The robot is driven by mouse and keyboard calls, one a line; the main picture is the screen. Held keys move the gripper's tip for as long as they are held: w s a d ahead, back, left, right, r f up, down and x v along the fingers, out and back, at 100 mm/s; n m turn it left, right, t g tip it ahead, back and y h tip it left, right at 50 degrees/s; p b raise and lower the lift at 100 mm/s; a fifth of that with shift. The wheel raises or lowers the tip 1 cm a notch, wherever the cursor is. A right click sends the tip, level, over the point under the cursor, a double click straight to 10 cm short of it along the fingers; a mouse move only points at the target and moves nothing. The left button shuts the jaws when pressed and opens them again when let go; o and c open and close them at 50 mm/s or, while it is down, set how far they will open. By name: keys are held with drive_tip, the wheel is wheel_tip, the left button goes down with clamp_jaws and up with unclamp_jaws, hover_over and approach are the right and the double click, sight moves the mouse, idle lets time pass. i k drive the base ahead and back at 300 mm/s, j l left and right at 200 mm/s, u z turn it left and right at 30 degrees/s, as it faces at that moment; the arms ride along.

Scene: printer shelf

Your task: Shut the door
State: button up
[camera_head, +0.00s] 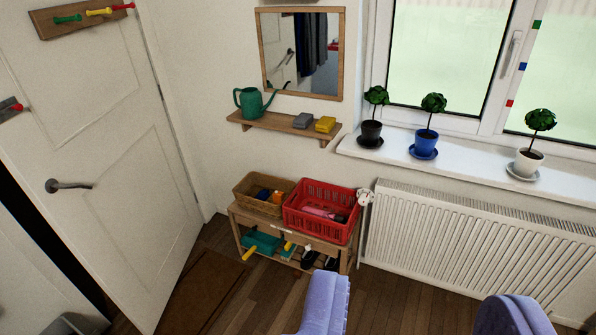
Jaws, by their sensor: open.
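The white panelled door (105,120) fills the left of the view and stands ajar. A dark gap shows along its left edge, beside the lever handle (68,186). Its right edge meets the wall near the corner. My gripper (420,300) shows as two lilac fingers at the bottom, right of centre.
A low wooden bench (300,238) with a wicker basket (252,190) and a red crate (350,222) stands by the wall. A radiator (460,245) is at the right, below potted plants. A brown doormat (205,290) lies by the door. Wooden floor in front is clear.

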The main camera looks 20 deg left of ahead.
sight(81, 72)
drive_tip(key=i+j+u, duration=0.15)
drive_tip(key=i+u, duration=1)
drive_tip(key=i+l+u, duration=0.25)
drive_tip(key=u, duration=0.15)
